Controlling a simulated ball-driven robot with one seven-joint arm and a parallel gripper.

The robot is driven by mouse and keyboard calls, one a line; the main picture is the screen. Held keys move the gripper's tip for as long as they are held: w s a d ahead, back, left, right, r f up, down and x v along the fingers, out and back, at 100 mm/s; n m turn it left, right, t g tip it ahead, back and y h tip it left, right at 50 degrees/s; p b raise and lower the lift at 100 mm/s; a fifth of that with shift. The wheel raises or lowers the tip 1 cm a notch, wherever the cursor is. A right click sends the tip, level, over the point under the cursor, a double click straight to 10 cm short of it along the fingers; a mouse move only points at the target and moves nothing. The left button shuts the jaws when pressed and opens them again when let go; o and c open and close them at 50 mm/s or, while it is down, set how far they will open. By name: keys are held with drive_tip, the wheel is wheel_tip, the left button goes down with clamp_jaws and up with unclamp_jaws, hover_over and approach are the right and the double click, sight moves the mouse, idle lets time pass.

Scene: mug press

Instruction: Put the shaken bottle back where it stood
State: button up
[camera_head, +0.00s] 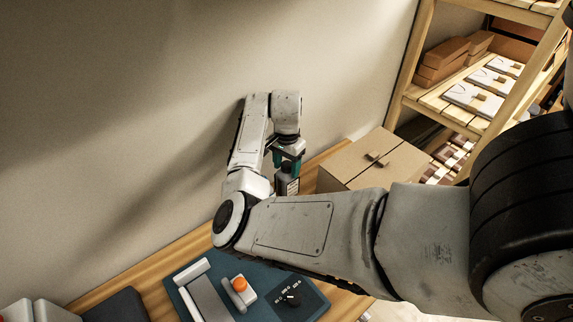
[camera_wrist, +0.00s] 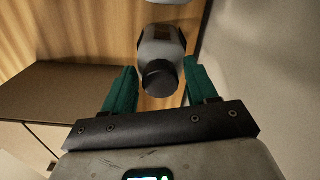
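The bottle (camera_head: 287,185) is grey with a dark cap and looks upright over the wooden table at the far wall. In the wrist view the bottle (camera_wrist: 161,44) has its black cap toward me, and its body extends away. My gripper (camera_head: 287,162) is above it, pointing down. In the wrist view my gripper (camera_wrist: 161,64) has its two green fingers apart on either side of the cap, with strips of wood showing between. The bottle's base is hidden, so I cannot tell if it touches the table.
A cardboard box (camera_head: 372,160) stands right of the bottle. A blue panel (camera_head: 183,284) with an orange button (camera_head: 240,284) and a dial lies nearer. A wooden shelf (camera_head: 424,42) with boxes is at the right. The wall is close behind. A pale object (camera_wrist: 172,3) shows beyond the bottle.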

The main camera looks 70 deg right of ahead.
drive_tip(key=shift+o, duration=0.4)
drive_tip(key=shift+r, duration=0.15)
wheel_tip(320, 180, up, 12)
drive_tip(key=b, duration=0.2)
idle(0.6)
